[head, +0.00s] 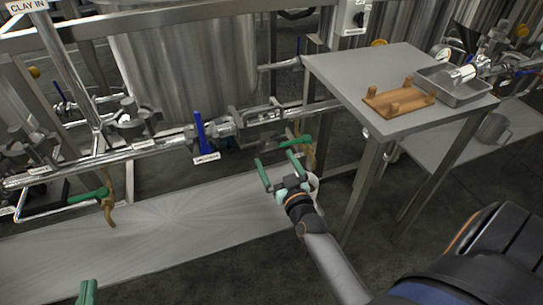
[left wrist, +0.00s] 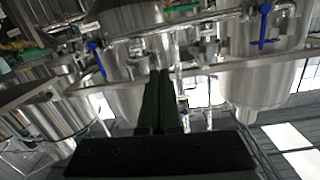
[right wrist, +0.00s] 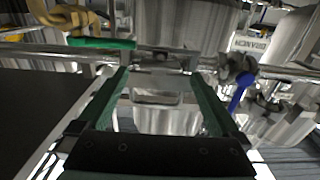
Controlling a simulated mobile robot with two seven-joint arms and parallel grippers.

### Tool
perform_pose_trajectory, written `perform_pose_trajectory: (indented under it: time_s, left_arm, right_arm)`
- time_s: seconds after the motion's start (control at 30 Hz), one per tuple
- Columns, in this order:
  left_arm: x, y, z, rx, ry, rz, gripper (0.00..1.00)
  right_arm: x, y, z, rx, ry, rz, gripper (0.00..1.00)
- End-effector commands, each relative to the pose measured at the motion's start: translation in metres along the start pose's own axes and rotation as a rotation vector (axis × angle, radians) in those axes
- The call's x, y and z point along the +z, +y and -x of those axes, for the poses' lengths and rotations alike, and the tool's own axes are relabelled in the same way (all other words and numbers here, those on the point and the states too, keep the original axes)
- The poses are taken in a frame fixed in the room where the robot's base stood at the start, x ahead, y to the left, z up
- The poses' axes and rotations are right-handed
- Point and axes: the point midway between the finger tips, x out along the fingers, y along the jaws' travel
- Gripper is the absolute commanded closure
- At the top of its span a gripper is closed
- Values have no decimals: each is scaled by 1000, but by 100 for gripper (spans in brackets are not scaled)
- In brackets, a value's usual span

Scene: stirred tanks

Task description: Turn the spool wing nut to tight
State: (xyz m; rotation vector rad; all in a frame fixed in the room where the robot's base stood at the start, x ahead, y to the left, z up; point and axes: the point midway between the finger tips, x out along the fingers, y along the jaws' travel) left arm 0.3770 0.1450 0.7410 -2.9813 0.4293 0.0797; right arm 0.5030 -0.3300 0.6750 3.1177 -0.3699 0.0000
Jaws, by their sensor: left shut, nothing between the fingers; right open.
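The spool wing nut is too small to tell apart for certain. Metal pipe fittings and clamps (head: 225,127) sit on the horizontal pipe just right of a blue valve handle (head: 199,132), above a white label. My right gripper (head: 276,171) is open and empty, below and to the right of these fittings. In the right wrist view its two green fingers (right wrist: 164,88) stand wide apart, with metal fittings and a tank beyond. My left gripper (head: 87,292) is at the bottom left edge, far from the fittings. Its fingers are together and empty in the left wrist view (left wrist: 160,78).
A green handle (head: 301,141) with a brown hose hangs right of the fittings; another green handle (head: 88,196) is at left. A grey table (head: 400,122) at right bears a wooden rack (head: 397,100) and a metal tray (head: 446,95). A low grey platform (head: 160,222) lies clear under the pipe.

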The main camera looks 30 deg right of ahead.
Motion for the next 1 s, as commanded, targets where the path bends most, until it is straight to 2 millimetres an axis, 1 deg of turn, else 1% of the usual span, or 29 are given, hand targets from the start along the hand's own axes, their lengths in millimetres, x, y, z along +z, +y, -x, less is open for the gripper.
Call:
perform_pose_trajectory:
  time_s: [0.1, 0.2, 0.3, 0.43, 0.6, 0.87, 1.0]
  left_arm:
    - [-25, -3, -1, -3, 105, -31, 100]
    - [-45, -4, 0, -4, 185, -55, 100]
    - [-62, -4, 3, -4, 254, -76, 100]
    - [-78, -4, 6, -4, 318, -94, 100]
    - [-88, -4, 9, -3, 356, -106, 100]
    - [-89, -4, 9, -3, 360, -107, 100]
    - [-89, -4, 9, -3, 359, -107, 100]
  right_arm:
    - [1, 0, -12, 0, 1, -1, 0]
    - [1, 0, -20, 1, 2, -1, 0]
    - [1, 0, -26, 0, 0, -1, 0]
    - [0, 0, -33, 0, 1, -1, 0]
    - [0, 0, -36, 0, 0, -1, 0]
    - [0, 0, -36, 0, -1, -1, 0]
    - [0, 0, -36, 0, -1, 0, 15]
